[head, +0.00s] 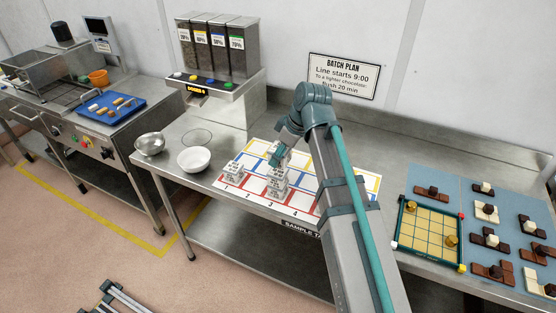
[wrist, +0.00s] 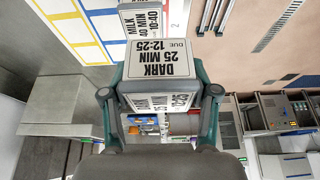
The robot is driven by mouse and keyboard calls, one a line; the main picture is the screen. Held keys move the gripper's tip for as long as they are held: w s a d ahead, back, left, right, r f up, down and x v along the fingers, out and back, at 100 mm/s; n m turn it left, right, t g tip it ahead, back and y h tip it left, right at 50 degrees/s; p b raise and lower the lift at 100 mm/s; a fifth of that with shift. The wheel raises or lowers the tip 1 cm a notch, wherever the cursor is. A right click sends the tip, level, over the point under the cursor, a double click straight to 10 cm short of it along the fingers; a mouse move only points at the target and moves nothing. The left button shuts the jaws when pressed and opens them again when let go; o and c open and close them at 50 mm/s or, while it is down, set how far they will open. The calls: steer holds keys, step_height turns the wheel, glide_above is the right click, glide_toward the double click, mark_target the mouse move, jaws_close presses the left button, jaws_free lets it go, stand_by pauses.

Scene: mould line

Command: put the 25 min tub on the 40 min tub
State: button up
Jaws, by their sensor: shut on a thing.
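My gripper (head: 277,156) is over the sample mat and shut on the 25 min tub, a white tub labelled DARK 25 MIN, due 12:25. The 25 min tub (wrist: 165,72) fills the space between the fingers in the wrist view. The 40 min tub (wrist: 141,20), labelled MILK 40 MIN 10:40, shows just beyond it, partly hidden. In the head view the held tub (head: 278,170) appears right above another white tub (head: 275,189). I cannot tell whether the two touch. The head view labels are too small to read.
Another white tub (head: 231,174) stands at the mat's left. The numbered mat (head: 243,188) has coloured grid lines. A white bowl (head: 194,159) and a steel bowl (head: 150,144) stand left of it. A yellow-gridded board (head: 428,235) and chocolate pieces lie at the right. Dispensers (head: 217,50) stand behind.

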mark_target(275, 170)
steer(key=shift+w+a+f+p, duration=0.15)
steer(key=shift+w+f+p, duration=0.1)
steer(key=shift+w+f, duration=0.55)
steer(key=shift+w+a+f+p, duration=0.15)
steer(key=shift+w+f+p, duration=0.1)
steer(key=shift+w+f, duration=0.5)
steer(key=shift+s+f+p, duration=0.15)
steer(key=shift+f+p, duration=0.2)
steer(key=shift+f, duration=1.3)
steer(key=shift+f, duration=0.2)
steer(key=o, duration=1.2)
steer(key=shift+o, duration=0.2)
steer(key=b+v, duration=0.3)
steer(key=v, duration=0.9)
steer(key=shift+r, duration=0.2)
